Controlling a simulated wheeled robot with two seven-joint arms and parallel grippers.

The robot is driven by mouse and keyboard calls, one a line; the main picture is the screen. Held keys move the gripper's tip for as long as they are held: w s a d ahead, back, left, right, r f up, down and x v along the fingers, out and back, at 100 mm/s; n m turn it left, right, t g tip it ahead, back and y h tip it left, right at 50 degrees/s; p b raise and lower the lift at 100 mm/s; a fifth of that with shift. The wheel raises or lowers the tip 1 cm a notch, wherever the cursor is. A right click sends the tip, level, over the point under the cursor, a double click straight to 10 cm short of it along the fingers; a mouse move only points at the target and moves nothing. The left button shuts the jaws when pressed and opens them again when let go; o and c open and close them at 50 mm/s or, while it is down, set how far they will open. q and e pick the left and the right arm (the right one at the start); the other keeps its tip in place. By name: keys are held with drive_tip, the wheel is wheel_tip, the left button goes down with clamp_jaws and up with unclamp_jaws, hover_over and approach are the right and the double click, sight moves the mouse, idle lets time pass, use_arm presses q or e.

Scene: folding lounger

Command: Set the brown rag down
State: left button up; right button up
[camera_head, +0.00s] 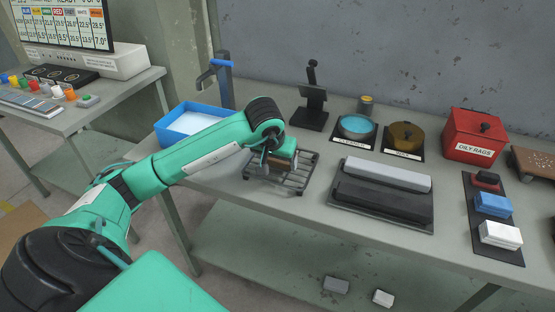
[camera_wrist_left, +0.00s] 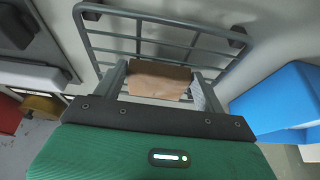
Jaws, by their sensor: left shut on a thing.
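The brown rag (camera_wrist_left: 158,80) is a small folded block between the two fingers of my left gripper (camera_wrist_left: 160,86), which is shut on it. In the left wrist view the rag is over the bars of the dark wire rack (camera_wrist_left: 128,24). I cannot tell whether it touches the bars. In the head view my left gripper (camera_head: 280,160) is above the same rack (camera_head: 292,186), and its body hides most of what it holds. My right gripper is in neither view.
A blue tray (camera_head: 190,119) is left of the rack, and a dark stand (camera_head: 312,100) is behind it. Grey and black bars (camera_head: 383,190) lie on a tray to the right. A red OILY RAGS bin (camera_head: 474,138) stands farther right.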

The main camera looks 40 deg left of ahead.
use_arm(q)
drive_tip(key=o, duration=1)
drive_tip(key=shift+o, duration=0.2)
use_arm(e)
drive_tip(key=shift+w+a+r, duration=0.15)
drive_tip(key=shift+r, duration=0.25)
use_arm(q)
drive_tip(key=v, duration=0.2)
drive_tip(key=shift+r, duration=0.35)
drive_tip(key=v, duration=0.9)
drive_tip(key=shift+s+r, duration=0.2)
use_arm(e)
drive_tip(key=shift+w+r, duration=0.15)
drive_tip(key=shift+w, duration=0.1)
use_arm(q)
drive_tip(key=shift+d, duration=0.1)
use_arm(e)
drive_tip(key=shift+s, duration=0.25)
